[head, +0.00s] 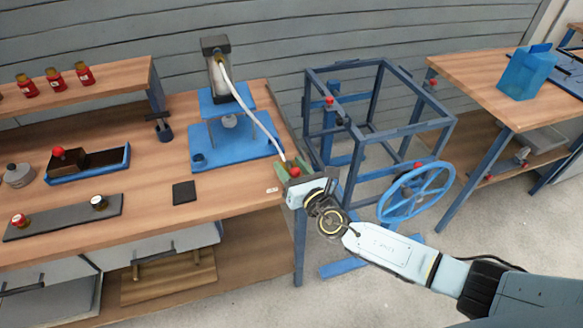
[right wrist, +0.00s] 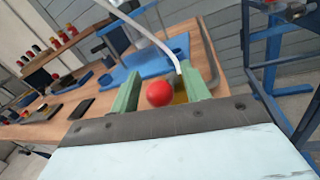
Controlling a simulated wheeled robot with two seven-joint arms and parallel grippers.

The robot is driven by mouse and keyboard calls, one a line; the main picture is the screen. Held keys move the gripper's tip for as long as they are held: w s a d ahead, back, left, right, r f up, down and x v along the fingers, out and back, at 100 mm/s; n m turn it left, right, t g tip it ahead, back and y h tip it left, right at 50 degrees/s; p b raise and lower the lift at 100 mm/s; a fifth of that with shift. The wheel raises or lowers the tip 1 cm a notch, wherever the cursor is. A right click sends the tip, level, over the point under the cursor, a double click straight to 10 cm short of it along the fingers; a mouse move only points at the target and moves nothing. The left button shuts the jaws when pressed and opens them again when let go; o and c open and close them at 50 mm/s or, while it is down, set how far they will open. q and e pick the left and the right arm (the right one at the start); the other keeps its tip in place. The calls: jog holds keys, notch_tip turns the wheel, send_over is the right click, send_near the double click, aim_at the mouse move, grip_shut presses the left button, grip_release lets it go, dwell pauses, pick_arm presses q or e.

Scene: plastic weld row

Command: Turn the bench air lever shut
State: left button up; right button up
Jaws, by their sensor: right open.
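The bench air lever shows as a red ball knob (head: 295,172) at the right end of the wooden bench, by the lower end of a white hose (head: 243,103). My right gripper (head: 294,164) is open at this bench corner, with its green fingers around the knob. In the right wrist view the red knob (right wrist: 159,93) sits between the two green fingers (right wrist: 160,82), with gaps on both sides. A yellowish part shows behind the knob. The lever's arm and valve body are mostly hidden. My left gripper is not in view.
A blue press stand (head: 232,150) is on the bench left of the gripper. A blue frame (head: 380,120) with a blue handwheel (head: 416,192) stands close on the right. A second bench (head: 480,80) holds a blue box (head: 526,72).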

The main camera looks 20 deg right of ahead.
jog(key=c, duration=0.9)
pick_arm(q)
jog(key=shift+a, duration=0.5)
pick_arm(e)
jog(key=shift+c, duration=0.4)
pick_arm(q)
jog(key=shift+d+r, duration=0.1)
